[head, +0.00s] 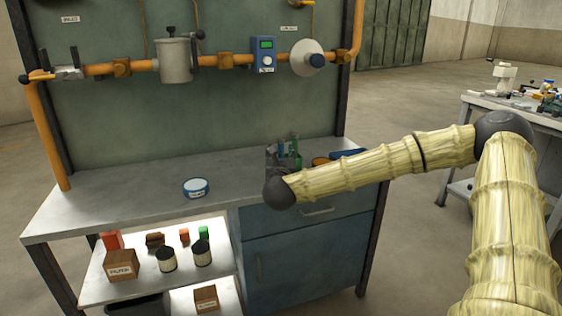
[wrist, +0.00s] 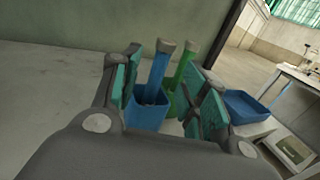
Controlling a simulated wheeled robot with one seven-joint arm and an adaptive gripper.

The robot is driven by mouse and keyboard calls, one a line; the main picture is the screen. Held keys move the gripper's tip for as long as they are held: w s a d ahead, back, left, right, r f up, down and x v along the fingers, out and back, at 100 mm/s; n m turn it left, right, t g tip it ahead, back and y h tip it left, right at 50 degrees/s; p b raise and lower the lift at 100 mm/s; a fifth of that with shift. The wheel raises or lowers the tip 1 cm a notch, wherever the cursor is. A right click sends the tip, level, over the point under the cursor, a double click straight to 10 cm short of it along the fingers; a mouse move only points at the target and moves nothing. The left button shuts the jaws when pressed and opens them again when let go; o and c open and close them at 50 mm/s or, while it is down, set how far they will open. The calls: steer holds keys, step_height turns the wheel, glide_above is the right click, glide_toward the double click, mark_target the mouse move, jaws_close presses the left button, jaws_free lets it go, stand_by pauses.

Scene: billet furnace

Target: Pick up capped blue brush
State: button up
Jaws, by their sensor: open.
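A blue brush (wrist: 158,72) with a pale cap-like end stands in a blue cup (wrist: 147,113) in the wrist view. It leans slightly. Beside it on the right, a similar green brush (wrist: 184,66) stands in a green holder (wrist: 178,102). My gripper (wrist: 168,70) is open, its teal-padded fingers to the left and right of the brushes. I cannot tell whether either finger touches anything. In the head view my gripper (head: 285,148) is over the right part of the workbench (head: 130,190), and it and my arm largely hide the brushes.
A blue tray (wrist: 248,106) lies to the right of the cups. A blue-white round tin (head: 196,188) sits on the open bench to the left. An orange pipe (head: 105,69) with valves runs along the back panel. Boxes and cans fill the lower shelf (head: 140,285).

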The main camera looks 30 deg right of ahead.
mark_target(281, 151)
steer(key=shift+f+b+x, duration=0.2)
steer(key=shift+b+x, duration=0.1)
steer(key=shift+x, duration=2.4)
jaws_close()
